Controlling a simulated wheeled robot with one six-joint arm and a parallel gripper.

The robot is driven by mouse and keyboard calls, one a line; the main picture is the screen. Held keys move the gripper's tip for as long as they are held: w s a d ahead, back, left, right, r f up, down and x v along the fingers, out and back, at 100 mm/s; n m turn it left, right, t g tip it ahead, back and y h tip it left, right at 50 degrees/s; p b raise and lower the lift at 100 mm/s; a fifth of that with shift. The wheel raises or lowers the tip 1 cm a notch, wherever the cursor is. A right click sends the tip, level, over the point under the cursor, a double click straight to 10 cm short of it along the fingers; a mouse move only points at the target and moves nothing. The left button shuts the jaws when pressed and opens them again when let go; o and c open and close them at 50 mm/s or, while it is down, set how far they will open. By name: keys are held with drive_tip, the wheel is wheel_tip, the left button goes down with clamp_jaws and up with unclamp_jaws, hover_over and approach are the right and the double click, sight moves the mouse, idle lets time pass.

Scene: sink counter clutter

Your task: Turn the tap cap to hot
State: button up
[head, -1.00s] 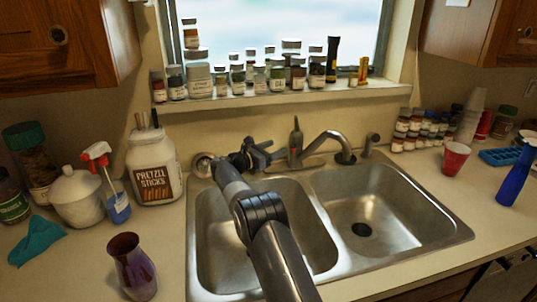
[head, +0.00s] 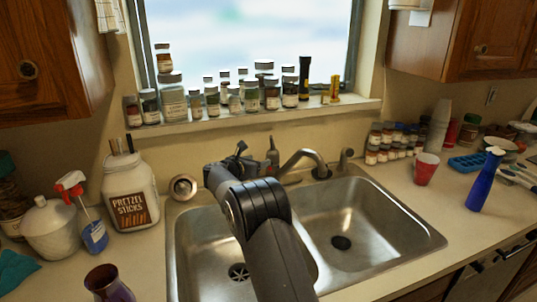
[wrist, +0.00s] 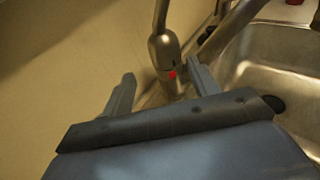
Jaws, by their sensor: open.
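The tap cap (head: 272,157) stands upright at the back of the sink, just left of the curved spout (head: 305,156). In the wrist view the cap (wrist: 164,50) is metal, with a thin handle on top and a red dot low on its front. My gripper (wrist: 162,86) is open, its two fingers on either side of the tap's lower body. No clear contact shows, and I cannot tell how deep the tap is between them. In the head view my arm hides the tap's base and part of the fingers.
The double steel sink (head: 425,240) lies below the arm. A pretzel jar (head: 130,192) and a spray bottle (head: 92,228) stand left. Jars line the window sill (head: 215,121). A red cup (head: 426,169) and a blue bottle (head: 484,182) stand right.

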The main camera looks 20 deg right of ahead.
sight(271, 157)
drive_tip(key=w+d+y+p, duration=0.1)
drive_tip(key=d, duration=0.1)
drive_tip(key=w+d+f+n+y+p, duration=0.1)
drive_tip(key=w+d+p, duration=0.1)
drive_tip(key=d, duration=0.1)
drive_tip(key=w+d+f+y+p, duration=0.1)
drive_tip(key=d+p, duration=0.1)
drive_tip(key=shift+w+d+n+t+y, duration=0.2)
drive_tip(key=shift+w+n+t+y, duration=0.1)
drive_tip(key=shift+w+n+t, duration=0.1)
idle(0.4)
drive_tip(key=shift+c, duration=0.6)
